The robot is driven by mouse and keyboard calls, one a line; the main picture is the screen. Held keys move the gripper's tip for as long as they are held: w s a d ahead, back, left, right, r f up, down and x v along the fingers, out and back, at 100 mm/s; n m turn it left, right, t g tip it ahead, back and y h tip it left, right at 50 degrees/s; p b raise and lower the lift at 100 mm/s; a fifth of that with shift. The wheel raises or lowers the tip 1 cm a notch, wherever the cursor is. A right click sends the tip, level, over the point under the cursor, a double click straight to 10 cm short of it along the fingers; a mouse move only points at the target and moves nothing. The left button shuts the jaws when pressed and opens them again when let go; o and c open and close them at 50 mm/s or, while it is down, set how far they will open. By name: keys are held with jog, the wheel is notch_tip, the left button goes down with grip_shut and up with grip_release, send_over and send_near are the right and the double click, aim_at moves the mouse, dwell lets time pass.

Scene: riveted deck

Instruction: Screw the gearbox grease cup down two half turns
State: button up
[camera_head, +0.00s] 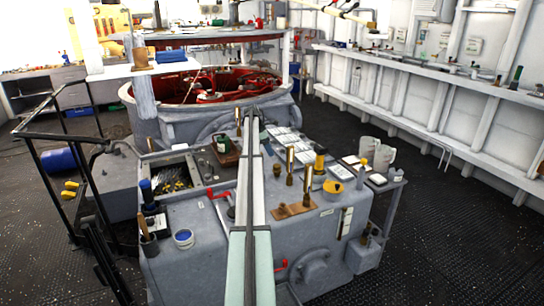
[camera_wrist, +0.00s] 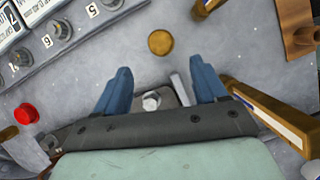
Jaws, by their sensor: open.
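A round brass cap (camera_wrist: 160,42), which looks like the grease cup, stands on the grey housing in the wrist view, seen from above. My gripper (camera_wrist: 160,74) has its two blue fingers spread apart, with nothing between the tips. The cap lies beyond the fingertips, roughly in line with the gap and apart from both fingers. A hex bolt head (camera_wrist: 151,101) shows below, between the fingers. In the head view my arm crosses the gearbox housing (camera_head: 205,245) and I cannot make out the fingers. A small brass knob (camera_head: 276,170) there may be the same cup.
Tall brass posts stand close by, one beside the right finger (camera_wrist: 268,116) and another at the top (camera_wrist: 204,8). Numbered knobs (camera_wrist: 61,29) line the upper left and a red button (camera_wrist: 25,113) sits at left. A brown plate (camera_head: 283,212) lies on the housing.

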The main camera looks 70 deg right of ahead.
jog(key=a+r+m+y, duration=0.1)
jog(key=m, duration=0.2)
jog(key=w+a+r+m+y, duration=0.1)
jog(key=m, duration=0.3)
jog(key=a+r+m, duration=0.1)
jog(key=m, duration=0.2)
jog(key=shift+w+a+y, duration=0.25)
jog(key=shift+w+y, duration=0.15)
jog(key=shift+m, duration=0.3)
